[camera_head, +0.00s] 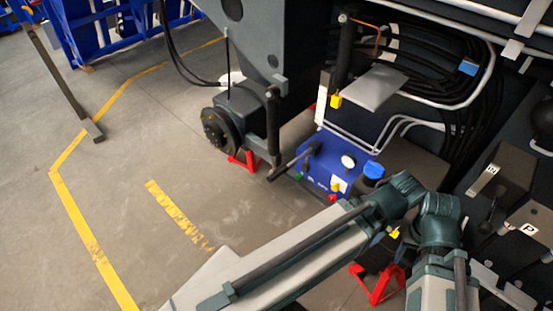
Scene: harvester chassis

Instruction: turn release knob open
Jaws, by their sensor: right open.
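A blue hydraulic unit (325,155) stands beside the machine, in the middle of the view. On it are a black handle (292,160), a round white gauge (348,161) and small coloured fittings at its front. A blue cap (373,169) sits at its right. I cannot tell which part is the release knob. My left gripper is not in view.
A dark chassis leg with a round black hub (222,130) stands left of the unit.

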